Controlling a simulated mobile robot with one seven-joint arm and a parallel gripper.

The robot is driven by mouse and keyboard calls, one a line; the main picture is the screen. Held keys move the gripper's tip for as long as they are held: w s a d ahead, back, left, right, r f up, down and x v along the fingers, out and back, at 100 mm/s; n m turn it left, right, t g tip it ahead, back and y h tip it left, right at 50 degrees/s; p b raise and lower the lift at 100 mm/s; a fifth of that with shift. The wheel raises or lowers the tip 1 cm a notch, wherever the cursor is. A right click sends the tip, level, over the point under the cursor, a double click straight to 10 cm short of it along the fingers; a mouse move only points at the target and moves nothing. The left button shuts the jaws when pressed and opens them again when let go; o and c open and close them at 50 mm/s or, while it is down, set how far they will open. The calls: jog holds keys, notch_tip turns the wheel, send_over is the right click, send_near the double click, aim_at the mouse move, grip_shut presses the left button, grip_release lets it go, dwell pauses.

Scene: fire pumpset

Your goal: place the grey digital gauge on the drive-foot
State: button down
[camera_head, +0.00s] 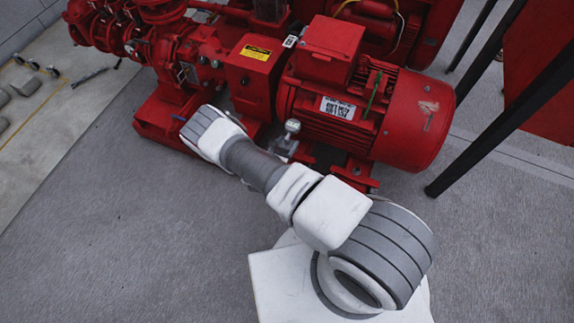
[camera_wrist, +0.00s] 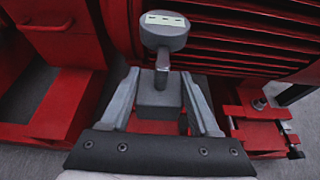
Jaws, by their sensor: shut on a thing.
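The grey digital gauge (camera_wrist: 165,30) has a round head with a pale display, on a thin stem above a grey block. It stands nearly upright between the fingers of my gripper (camera_wrist: 160,85), which is shut on the block. In the head view the gauge (camera_head: 292,127) shows beside the red motor, just past my arm. Red metal shows beneath the block in the wrist view, but I cannot tell whether they touch. A red motor foot (camera_wrist: 258,130) with a bolt lies to the right. Which foot is the drive-foot is not clear.
The finned red motor (camera_head: 405,120) stands close behind the gauge. A red housing with a yellow label (camera_head: 255,52) is to the left. Dark posts (camera_head: 500,110) slant at the right. The grey floor (camera_head: 120,220) in front is clear.

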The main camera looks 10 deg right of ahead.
notch_tip(320, 180, down, 13)
jog(key=b, duration=0.5)
jog(key=shift+w+f, duration=0.1)
jog(key=shift+f, duration=0.05)
jog(key=shift+f, duration=0.1)
jog(key=shift+c, duration=0.6)
grip_release()
jog(key=shift+f, duration=0.1)
